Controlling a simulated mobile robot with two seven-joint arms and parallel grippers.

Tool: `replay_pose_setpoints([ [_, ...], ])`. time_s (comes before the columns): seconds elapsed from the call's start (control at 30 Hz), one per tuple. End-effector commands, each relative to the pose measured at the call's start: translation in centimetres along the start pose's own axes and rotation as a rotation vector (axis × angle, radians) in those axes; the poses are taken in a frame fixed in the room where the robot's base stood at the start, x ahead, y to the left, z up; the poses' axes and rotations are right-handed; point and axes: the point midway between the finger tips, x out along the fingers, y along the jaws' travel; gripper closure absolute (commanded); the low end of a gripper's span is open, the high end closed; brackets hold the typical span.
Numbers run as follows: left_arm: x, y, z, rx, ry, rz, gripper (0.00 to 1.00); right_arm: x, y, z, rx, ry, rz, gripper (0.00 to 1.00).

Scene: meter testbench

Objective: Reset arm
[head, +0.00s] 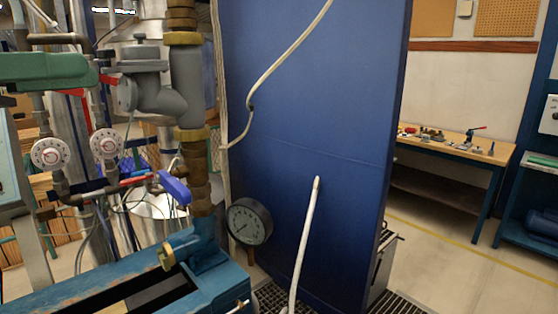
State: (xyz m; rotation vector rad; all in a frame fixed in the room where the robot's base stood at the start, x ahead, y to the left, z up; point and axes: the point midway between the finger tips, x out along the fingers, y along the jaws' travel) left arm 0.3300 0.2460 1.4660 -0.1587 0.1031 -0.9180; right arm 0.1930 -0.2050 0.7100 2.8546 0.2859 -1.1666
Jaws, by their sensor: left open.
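I cannot make out my left gripper or its fingers among the crowded pipework on the left of the head view. No right gripper shows. The meter testbench fills the left side, with a blue metal frame (205,284) at the bottom and a grey pipe body (187,82) with brass fittings above it. A round dial gauge (249,221) sits right of the pipe, its face towards me. A blue valve handle (174,187) sticks out left of the pipe.
Two small round meters (50,153) and a green fitting (45,70) crowd the left. A tall blue panel (310,110) stands in the middle, a white pole (305,240) before it. A workbench (455,143) with small parts stands back right. Floor (440,260) is clear there.

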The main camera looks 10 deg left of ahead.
Motion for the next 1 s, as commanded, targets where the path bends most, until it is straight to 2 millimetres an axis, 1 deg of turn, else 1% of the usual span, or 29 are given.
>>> replay_pose_setpoints([
  [0.03, 1.0, 0.4, -1.0, -0.055, 0.008, -0.048, 0.47, 0.0, 0.0, 0.0, 0.000, 0.001, 0.000, 0.64],
  [0.17, 3.2, 1.2, -3.2, -0.210, 0.004, -0.178, 0.47, 0.1, 0.0, -0.2, 0.000, 0.005, 0.000, 0.64],
  [0.27, 4.9, 2.2, -5.4, -0.376, -0.017, -0.285, 0.47, 0.1, 0.0, -0.2, 0.000, 0.005, 0.000, 0.64],
  [0.37, 6.4, 3.5, -7.7, -0.564, -0.058, -0.380, 0.47, 0.1, 0.0, -0.2, 0.000, 0.003, -0.001, 0.64],
  [0.57, 8.5, 7.4, -12.8, -0.968, -0.194, -0.488, 0.47, 0.1, 0.0, -0.1, 0.000, 0.002, -0.001, 0.64],
  [0.67, 9.2, 9.8, -16.3, -1.179, -0.280, -0.498, 0.47, 0.1, 0.0, -0.1, 0.000, 0.002, -0.001, 0.64],
  [0.7, 9.5, 10.8, -17.9, -1.264, -0.317, -0.493, 0.47, 0.1, 0.0, -0.1, 0.000, 0.002, -0.001, 0.64],
  [0.77, 9.7, 12.3, -20.4, -1.393, -0.375, -0.477, 0.47, 0.1, 0.0, -0.1, 0.000, 0.002, -0.001, 0.64],
  [0.8, 9.8, 13.3, -22.4, -1.479, -0.416, -0.459, 0.47, 0.0, 0.0, -0.1, 0.000, 0.002, 0.000, 0.64],
  [0.87, 9.8, 14.6, -25.5, -1.605, -0.478, -0.424, 0.47, 0.0, 0.0, -0.1, 0.000, 0.001, 0.000, 0.64],
  [0.9, 9.8, 15.4, -27.8, -1.690, -0.520, -0.393, 0.47, 0.0, 0.0, -0.1, 0.000, 0.001, 0.000, 0.64],
  [0.97, 9.6, 16.5, -31.4, -1.815, -0.585, -0.336, 0.47, 0.0, 0.0, -0.1, 0.000, 0.001, 0.000, 0.64],
  [1.0, 9.3, 17.0, -34.0, -1.897, -0.627, -0.292, 0.47, 0.0, 0.0, -0.1, 0.000, 0.001, 0.000, 0.64],
])
